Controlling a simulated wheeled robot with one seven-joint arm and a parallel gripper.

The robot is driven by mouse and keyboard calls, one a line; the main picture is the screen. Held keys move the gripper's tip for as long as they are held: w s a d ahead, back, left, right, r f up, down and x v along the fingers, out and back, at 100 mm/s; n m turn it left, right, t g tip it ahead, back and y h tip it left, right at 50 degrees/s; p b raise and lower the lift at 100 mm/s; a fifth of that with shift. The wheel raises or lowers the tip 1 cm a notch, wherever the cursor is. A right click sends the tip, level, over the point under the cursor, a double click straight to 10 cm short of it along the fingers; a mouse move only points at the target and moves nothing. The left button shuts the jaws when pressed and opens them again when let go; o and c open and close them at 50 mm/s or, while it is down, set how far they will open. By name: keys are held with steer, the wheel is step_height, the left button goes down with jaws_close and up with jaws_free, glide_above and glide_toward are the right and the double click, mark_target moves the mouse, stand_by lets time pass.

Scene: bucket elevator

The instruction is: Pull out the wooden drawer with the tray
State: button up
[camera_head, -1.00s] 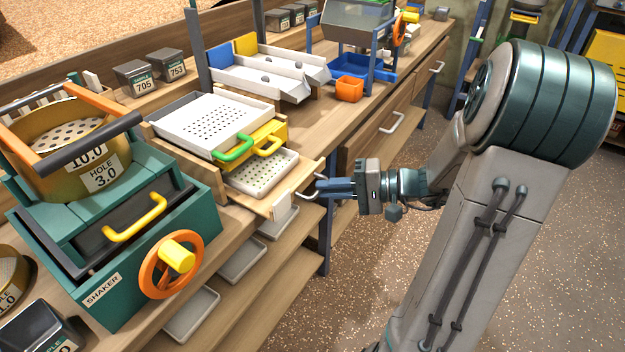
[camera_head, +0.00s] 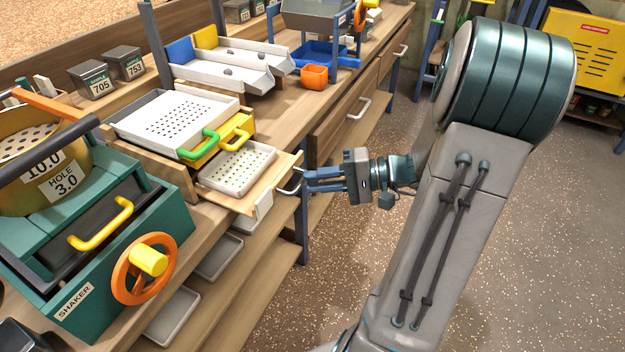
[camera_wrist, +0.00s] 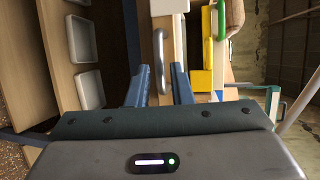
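The wooden drawer (camera_head: 268,192) stands pulled out from the bench below the yellow-handled part. A white perforated tray (camera_head: 238,168) lies in it. The drawer's metal bar handle (camera_head: 291,182) is on its front and shows in the wrist view (camera_wrist: 161,47). My gripper (camera_head: 308,180) is just off the front of the handle, to its right in the head view. In the wrist view my gripper (camera_wrist: 160,83) has its two blue fingers apart, one on each side of the handle's line. Nothing is held between them.
The teal shaker (camera_head: 110,250) with an orange wheel stands on the bench at left. An upper white tray (camera_head: 170,122) with a green handle sits above the drawer. Grey trays (camera_head: 217,257) lie on the lower shelf. The speckled floor (camera_head: 300,300) right of the bench is clear.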

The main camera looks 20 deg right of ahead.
steer(key=p+v, duration=0.1)
steer(key=v, duration=1.1)
steer(key=shift+d+f, duration=0.1)
steer(key=shift+d, duration=0.05)
steer(key=s+a+r+n+g+h+p, duration=0.1)
steer(key=s+a+r+g+h+p, duration=0.2)
steer(key=a, duration=0.4)
steer(key=a+r+n+g+h+p, duration=0.25)
steer(key=a+r+g+p, duration=0.2)
steer(key=a, duration=0.25)
steer(key=s+a+r+n+t+h+p, duration=0.2)
steer(key=a+r+t+h+p, duration=0.1)
steer(key=r+h+p, duration=0.5)
steer(key=shift+s+a+r+p, duration=0.35)
steer(key=shift+a+r, duration=0.05)
steer(key=shift+a, duration=0.25)
steer(key=shift+n, duration=0.25)
